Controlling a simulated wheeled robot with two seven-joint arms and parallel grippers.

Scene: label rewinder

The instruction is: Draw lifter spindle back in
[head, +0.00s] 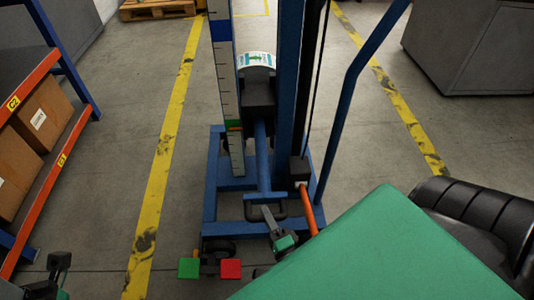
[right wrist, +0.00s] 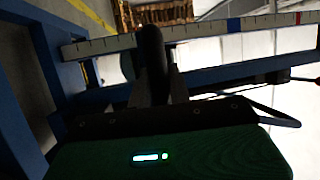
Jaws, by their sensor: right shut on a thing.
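The blue lifter (head: 284,95) stands in the middle of the head view. Its blue spindle (head: 263,160) runs from a black carriage block (head: 258,97) toward me and ends in a dark loop handle (head: 250,209). My right gripper (head: 268,212) is at this handle. In the right wrist view a dark round bar (right wrist: 152,55) stands between the fingers of my right gripper (right wrist: 160,80), which are shut on it. The handle's far side is partly hidden. My left gripper (head: 58,265) is partly in view at the lower left, away from the lifter; its fingers are unclear.
A green pedal (head: 189,268) and a red pedal (head: 230,268) are at the lifter's front. An orange lever (head: 308,208) stands right of the handle. A shelf with boxes (head: 45,110) is at the left. A grey cabinet (head: 470,50) is at the upper right.

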